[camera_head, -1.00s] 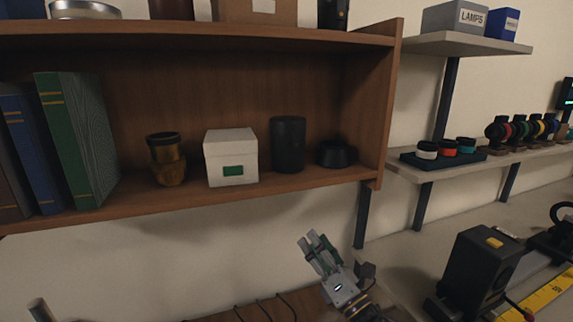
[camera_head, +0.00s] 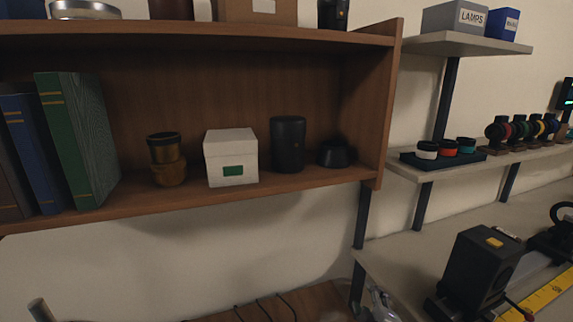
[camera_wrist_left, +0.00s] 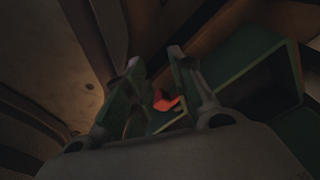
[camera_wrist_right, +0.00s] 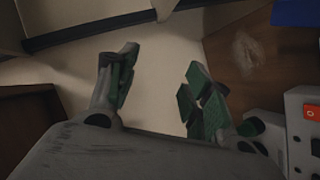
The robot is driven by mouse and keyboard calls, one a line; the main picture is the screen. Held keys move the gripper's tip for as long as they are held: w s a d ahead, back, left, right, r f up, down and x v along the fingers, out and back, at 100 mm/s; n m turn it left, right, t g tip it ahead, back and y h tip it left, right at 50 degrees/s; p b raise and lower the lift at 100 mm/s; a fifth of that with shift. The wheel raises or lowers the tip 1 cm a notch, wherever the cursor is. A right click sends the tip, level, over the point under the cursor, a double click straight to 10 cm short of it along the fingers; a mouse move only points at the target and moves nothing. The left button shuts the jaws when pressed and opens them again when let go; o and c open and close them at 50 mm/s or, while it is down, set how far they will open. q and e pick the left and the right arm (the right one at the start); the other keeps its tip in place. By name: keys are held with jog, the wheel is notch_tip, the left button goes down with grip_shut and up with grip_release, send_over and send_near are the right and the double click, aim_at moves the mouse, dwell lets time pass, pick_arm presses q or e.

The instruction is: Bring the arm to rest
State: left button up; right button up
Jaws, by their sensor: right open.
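My right gripper (camera_head: 380,305) shows only in part at the bottom edge of the head view, below the shelf unit and left of the black machine. In the right wrist view (camera_wrist_right: 158,85) its two green-padded fingers stand well apart with nothing between them. My left gripper is not clear in the head view. In the dark left wrist view (camera_wrist_left: 155,65) its fingers stand apart, with a small red thing (camera_wrist_left: 166,100) visible between or behind them; I cannot tell whether they touch it. A green open-topped box shape (camera_wrist_left: 255,75) lies beyond.
A wooden shelf unit (camera_head: 230,203) holds books (camera_head: 75,140), a brass-coloured lens part (camera_head: 167,160), a white box (camera_head: 231,158) and black cylinders (camera_head: 288,145). A black machine (camera_head: 478,265) stands on the bench at right, beside a yellow ruler (camera_head: 540,298). Wall shelves hang above.

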jog(key=s+f+m+g+y, duration=0.1)
jog(key=s+f+m+g, duration=0.5)
jog(key=s, duration=0.4)
jog(key=s+f+m+g, duration=0.45)
jog(key=s+f, duration=0.35)
jog(key=s, duration=0.2)
notch_tip(320, 180, down, 29)
jog(key=d+n+p, duration=0.1)
jog(key=d+p, duration=0.1)
jog(key=d, duration=0.1)
pick_arm(q)
jog(key=s+a+r+p, duration=0.1)
jog(key=s+a+p, duration=0.1)
jog(key=s, duration=0.5)
jog(key=shift+s+a+g, duration=0.2)
jog(key=shift+a+g, duration=0.2)
jog(key=shift+a, duration=0.35)
pick_arm(e)
jog(key=s+d+f+g, duration=0.1)
jog(key=s+d+f, duration=0.3)
jog(key=s+f, duration=0.5)
jog(key=s+d+f+g, duration=0.1)
jog(key=s+d+f, duration=0.3)
jog(key=s+f, duration=0.6)
jog(key=shift+s+h, duration=0.3)
jog(key=shift+s, duration=1.2)
pick_arm(q)
jog(key=shift+r, duration=0.1)
pick_arm(e)
jog(key=shift+n, duration=0.25)
